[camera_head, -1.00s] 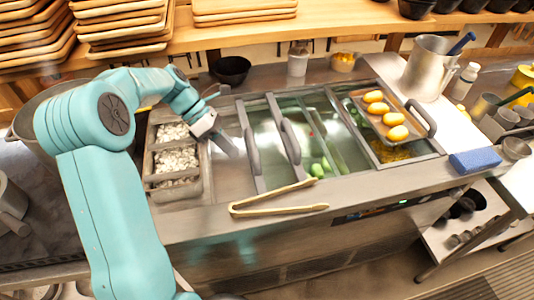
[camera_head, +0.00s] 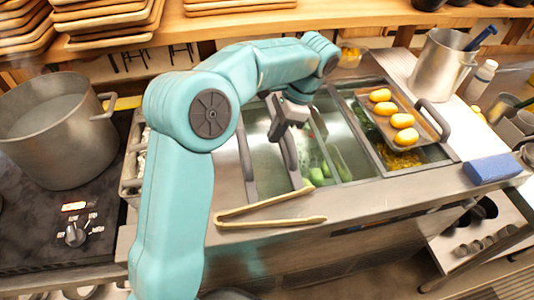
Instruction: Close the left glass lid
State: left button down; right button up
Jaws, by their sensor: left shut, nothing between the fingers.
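My left gripper (camera_head: 286,130) is shut and empty. It points down over the middle of the counter well, at the upper part of a curved dark lid handle (camera_head: 291,165); I cannot tell whether it touches it. A second dark bar (camera_head: 246,160) lies to the left, partly behind my arm. Between the two bars is a greenish glass lid (camera_head: 264,165). More glass (camera_head: 342,140) shows to the right of the gripper, with green items seen at its near end. My arm hides much of the left side of the well. My right gripper is not in view.
Wooden tongs (camera_head: 268,217) lie on the front edge of the counter. A tray (camera_head: 425,128) with several yellow pieces sits at the right of the well. A blue sponge (camera_head: 492,166) lies at the right, and a large pot (camera_head: 55,140) stands at the left.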

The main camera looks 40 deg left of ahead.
pick_arm(q)
send_over(255, 170)
jog(key=w+d, duration=0.1)
jog(key=w, duration=0.1)
jog(key=f, duration=0.7)
jog(key=shift+s+d+f, duration=0.15)
jog(key=shift+s+f, duration=0.05)
jog(key=shift+f, duration=0.2)
jog(key=shift+s+f, duration=0.15)
jog(key=shift+f, duration=0.45)
jog(key=s+a+b, duration=0.2)
jog(key=s+a, duration=0.6)
jog(key=s, duration=0.2)
jog(key=shift+a, duration=0.1)
